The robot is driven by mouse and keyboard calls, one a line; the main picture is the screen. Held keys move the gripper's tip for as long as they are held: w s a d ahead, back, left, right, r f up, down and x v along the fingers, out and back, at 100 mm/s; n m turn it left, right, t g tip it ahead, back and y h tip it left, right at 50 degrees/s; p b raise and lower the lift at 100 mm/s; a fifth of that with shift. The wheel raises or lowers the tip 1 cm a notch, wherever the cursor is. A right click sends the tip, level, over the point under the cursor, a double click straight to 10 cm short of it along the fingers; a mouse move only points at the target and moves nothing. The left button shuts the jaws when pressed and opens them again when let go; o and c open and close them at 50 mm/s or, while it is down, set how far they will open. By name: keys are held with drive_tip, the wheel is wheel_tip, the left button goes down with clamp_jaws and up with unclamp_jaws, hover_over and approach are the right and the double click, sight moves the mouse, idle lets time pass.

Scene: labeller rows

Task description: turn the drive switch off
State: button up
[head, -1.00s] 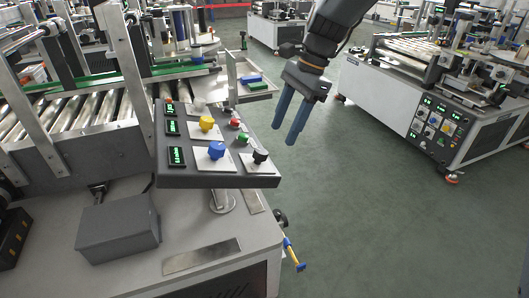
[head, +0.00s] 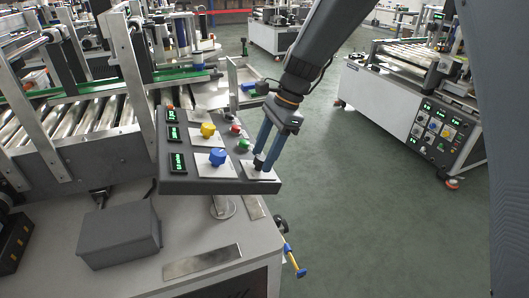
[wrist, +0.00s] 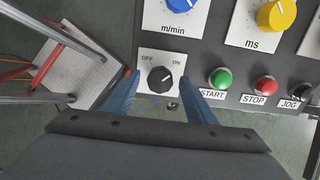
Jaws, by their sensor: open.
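The drive switch (wrist: 160,80) is a black rotary knob on a white plate marked OFF at upper left and ON at upper right. I cannot tell for sure which way its pointer faces. My gripper (head: 263,164) is open, with its blue fingers pointing down at the near right corner of the control panel (head: 200,185). In the wrist view the fingers stand on either side of the knob, with gaps to it.
Beside the switch are a green START button (wrist: 221,78), a red STOP button (wrist: 265,86) and a black JOG control (wrist: 302,92). A blue knob (head: 217,156) and a yellow knob (head: 208,130) sit close by. Open floor lies right of the panel.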

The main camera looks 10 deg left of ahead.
drive_tip(key=c, duration=1)
drive_tip(key=shift+c, duration=0.2)
drive_tip(key=shift+n, duration=0.3)
drive_tip(key=n, duration=0.3)
drive_tip(key=shift+n+p, duration=0.3)
drive_tip(key=n, duration=0.4)
drive_tip(key=shift+n, duration=0.3)
drive_tip(key=n, duration=0.4)
drive_tip(key=shift+h+b, duration=0.3)
drive_tip(key=shift+b, duration=0.1)
drive_tip(key=n+b, duration=0.1)
drive_tip(key=n, duration=0.4)
drive_tip(key=shift+n, duration=0.3)
